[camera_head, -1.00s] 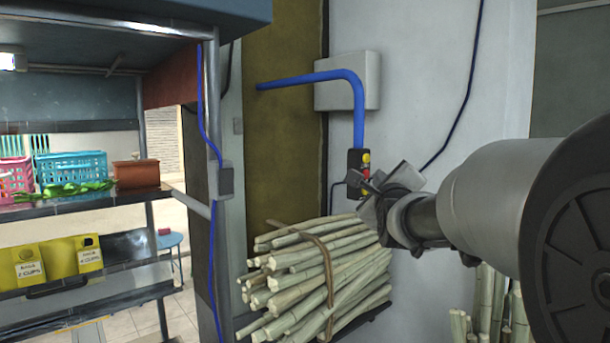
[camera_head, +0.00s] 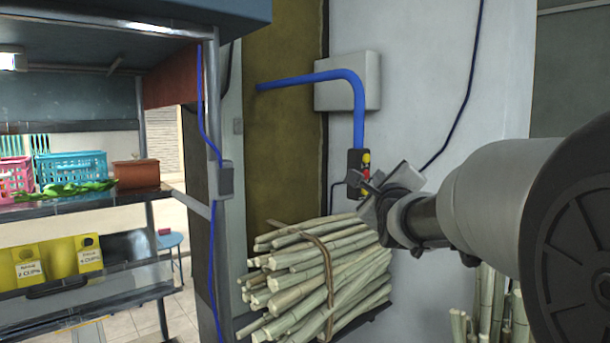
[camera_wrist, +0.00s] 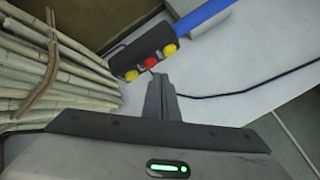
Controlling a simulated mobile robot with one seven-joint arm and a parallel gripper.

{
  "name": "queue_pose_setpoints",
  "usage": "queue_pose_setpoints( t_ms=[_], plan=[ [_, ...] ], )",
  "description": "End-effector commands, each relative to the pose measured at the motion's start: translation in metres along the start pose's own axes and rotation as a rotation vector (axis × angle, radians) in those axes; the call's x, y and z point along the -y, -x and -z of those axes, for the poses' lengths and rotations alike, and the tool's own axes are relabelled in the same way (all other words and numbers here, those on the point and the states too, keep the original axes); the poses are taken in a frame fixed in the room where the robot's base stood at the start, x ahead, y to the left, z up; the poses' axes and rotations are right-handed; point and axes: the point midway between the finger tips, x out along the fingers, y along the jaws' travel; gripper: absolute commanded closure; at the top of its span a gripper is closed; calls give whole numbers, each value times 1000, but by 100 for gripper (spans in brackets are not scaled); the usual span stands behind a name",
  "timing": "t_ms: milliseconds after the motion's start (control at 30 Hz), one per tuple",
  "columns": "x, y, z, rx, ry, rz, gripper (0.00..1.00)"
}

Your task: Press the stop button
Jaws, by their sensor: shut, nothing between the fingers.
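A black button box (camera_head: 354,163) hangs at the end of a blue pipe on the wall. In the wrist view the box (camera_wrist: 122,58) carries a red button (camera_wrist: 151,62) between two yellow buttons. The red button also shows in the head view (camera_head: 366,173). My gripper (camera_wrist: 158,77) is shut and empty. Its fingertips point at the box and lie just below the red button in the wrist view. I cannot tell whether they touch it. In the head view my gripper (camera_head: 370,186) is right beside the box's lower part.
A tied bundle of sugarcane (camera_head: 310,270) lies below and left of the box. More cane (camera_head: 490,305) stands at the lower right. A grey wall box (camera_head: 350,80) and a dark blue cable (camera_head: 455,125) are on the wall. A shelf with baskets (camera_head: 72,166) stands at left.

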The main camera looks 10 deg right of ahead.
Motion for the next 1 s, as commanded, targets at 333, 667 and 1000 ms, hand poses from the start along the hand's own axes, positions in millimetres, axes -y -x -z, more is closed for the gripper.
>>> queue_pose_setpoints(
  t_ms=[333, 667, 1000],
  plan=[
    [-5, -6, -4, 1, 0, 0, 100],
    [-4, -6, -4, 0, 0, 0, 100],
    [-6, -8, -6, 0, -1, 0, 100]
  ],
)
